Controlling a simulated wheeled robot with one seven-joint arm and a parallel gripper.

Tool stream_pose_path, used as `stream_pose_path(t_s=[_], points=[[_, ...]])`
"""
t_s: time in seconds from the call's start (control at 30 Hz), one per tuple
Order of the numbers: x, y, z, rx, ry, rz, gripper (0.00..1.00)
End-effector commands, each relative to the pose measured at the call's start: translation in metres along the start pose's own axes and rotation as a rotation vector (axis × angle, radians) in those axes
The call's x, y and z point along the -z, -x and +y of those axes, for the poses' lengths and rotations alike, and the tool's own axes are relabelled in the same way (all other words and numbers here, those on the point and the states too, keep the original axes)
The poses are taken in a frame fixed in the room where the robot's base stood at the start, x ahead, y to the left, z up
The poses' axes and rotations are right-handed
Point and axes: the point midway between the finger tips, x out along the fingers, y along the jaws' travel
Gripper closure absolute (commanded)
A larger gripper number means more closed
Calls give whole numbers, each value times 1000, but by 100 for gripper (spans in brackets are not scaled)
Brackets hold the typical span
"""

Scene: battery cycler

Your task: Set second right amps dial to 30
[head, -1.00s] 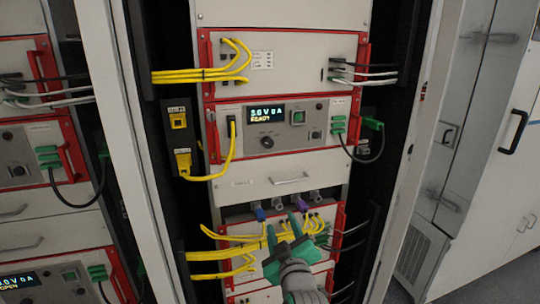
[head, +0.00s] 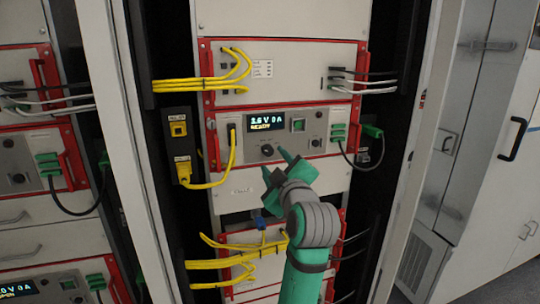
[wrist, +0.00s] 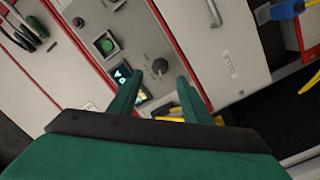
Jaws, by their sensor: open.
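In the head view a grey panel (head: 285,120) in the right rack carries a lit display (head: 266,121). It reads about 3.6 V, 0 A, READY; the first digit is hard to read. A dark round dial (head: 267,150) sits below the display. My gripper (head: 273,161) is open just below and right of this dial. In the wrist view the dial (wrist: 160,66) lies beyond and between the spread fingertips (wrist: 160,77), and no contact shows. A smaller knob (head: 318,142) is at the panel's right. The dial's scale is too small to read.
Yellow cables (head: 215,183) run at the left, and green connectors (head: 339,132) stand at the right. A drawer (head: 240,190) lies below the panel. Red handles edge the units.

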Motion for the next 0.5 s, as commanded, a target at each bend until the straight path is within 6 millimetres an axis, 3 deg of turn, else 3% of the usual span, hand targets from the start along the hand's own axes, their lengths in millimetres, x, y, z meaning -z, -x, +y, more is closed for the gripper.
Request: stream_pose_path(t_s=[0.2,0.5], points=[[0,-37,0,1,-2,-1,56],[0,-60,0,0,0,0,56]])
